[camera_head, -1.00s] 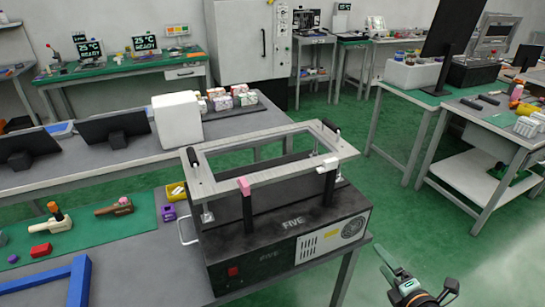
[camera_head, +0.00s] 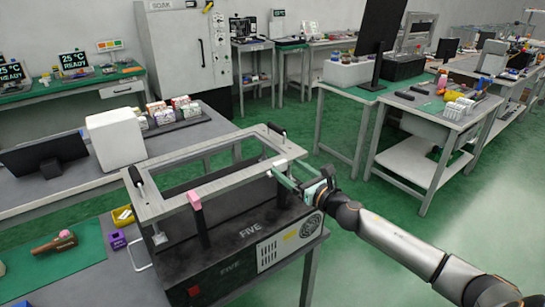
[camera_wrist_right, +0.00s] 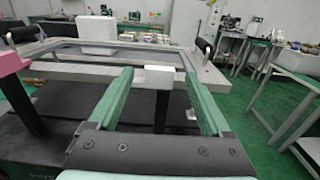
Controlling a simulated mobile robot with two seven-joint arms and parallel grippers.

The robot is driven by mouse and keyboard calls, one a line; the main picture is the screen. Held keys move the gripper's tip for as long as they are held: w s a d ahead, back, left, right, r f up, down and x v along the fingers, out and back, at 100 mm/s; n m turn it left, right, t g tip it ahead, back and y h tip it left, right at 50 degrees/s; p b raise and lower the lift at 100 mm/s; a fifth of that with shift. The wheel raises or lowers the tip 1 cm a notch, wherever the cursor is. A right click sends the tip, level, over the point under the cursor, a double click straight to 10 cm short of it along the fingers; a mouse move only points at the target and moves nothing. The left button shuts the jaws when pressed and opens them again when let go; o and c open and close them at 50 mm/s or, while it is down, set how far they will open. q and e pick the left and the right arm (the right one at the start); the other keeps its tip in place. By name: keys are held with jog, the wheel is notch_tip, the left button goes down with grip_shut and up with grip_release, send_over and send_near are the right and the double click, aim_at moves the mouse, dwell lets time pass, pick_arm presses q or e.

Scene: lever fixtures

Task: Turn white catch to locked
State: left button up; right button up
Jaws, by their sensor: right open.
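The white catch (camera_head: 279,164) sits on top of a black post at the right front edge of the grey frame, on the black box marked FIVE. In the right wrist view the white catch (camera_wrist_right: 153,77) lies between my fingertips, with a gap on each side. My right gripper (camera_head: 284,176) is open and comes to the catch from the right; its green fingers partly hide the post. The open fingers also show in the wrist view (camera_wrist_right: 156,84). I cannot tell whether a finger touches the catch. My left gripper is not in view.
A pink catch (camera_head: 195,200) on a similar black post stands left of the white one. The grey frame (camera_head: 170,206) has black handles at its corners. A white box (camera_head: 115,138) stands on the table behind. Green floor is open to the right.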

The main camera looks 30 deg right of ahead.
jog(key=shift+w+a, duration=0.2)
jog(key=shift+w, duration=1.7)
jog(key=shift+w+a, duration=0.15)
jog(key=shift+w, duration=1.75)
jog(key=shift+c, duration=0.3)
grip_shut()
